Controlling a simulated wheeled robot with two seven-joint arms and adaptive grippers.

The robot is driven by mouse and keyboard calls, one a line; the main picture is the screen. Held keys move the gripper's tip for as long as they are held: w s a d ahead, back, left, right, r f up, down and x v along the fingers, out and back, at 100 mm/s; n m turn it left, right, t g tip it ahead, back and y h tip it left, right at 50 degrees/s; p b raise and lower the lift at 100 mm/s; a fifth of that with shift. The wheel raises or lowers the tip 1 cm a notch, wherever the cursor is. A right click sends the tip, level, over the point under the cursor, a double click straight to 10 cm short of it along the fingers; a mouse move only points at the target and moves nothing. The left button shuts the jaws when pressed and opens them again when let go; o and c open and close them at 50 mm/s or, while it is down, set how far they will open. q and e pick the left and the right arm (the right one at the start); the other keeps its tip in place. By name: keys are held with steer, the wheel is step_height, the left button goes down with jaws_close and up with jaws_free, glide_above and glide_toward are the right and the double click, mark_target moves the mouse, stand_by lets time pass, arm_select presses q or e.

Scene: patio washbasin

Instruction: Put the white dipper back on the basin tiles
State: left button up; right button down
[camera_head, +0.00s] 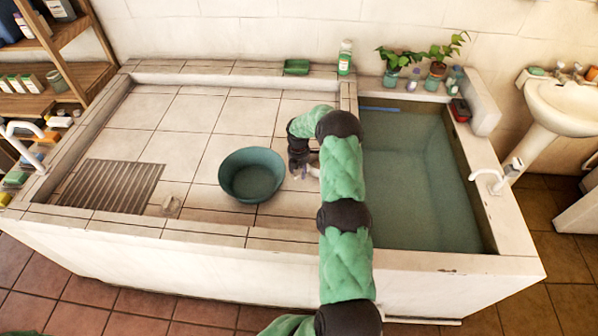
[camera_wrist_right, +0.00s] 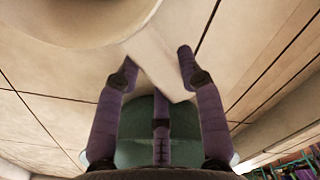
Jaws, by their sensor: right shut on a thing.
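My right gripper (camera_head: 298,172) reaches down over the tiled washing floor (camera_head: 190,108), just right of the teal bowl (camera_head: 251,176). It is shut on the white dipper (camera_head: 313,172), which is mostly hidden behind the gripper and arm in the head view. In the right wrist view, the dipper's pale handle (camera_wrist_right: 158,62) lies between the fingertips of the gripper (camera_wrist_right: 158,72). Its rounded cup (camera_wrist_right: 65,22) fills the upper left. I cannot tell whether the dipper touches the tiles. My left gripper is not in view.
The water tank (camera_head: 415,185) lies right of my arm. A metal grate (camera_head: 110,186) is set in the tiles at left. A green soap dish (camera_head: 297,66), a bottle (camera_head: 345,58) and plants (camera_head: 437,70) stand along the back ledge.

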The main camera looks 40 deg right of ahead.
steer(key=c, duration=1.1)
jaws_free()
steer(key=shift+f, duration=0.15)
steer(key=shift+o, duration=0.2)
step_height(320, 180, up, 12)
steer(key=p, duration=0.1)
steer(key=shift+a+r, duration=0.15)
steer(key=shift+r, duration=0.05)
steer(key=shift+r+p, duration=0.1)
steer(key=shift+p, duration=0.25)
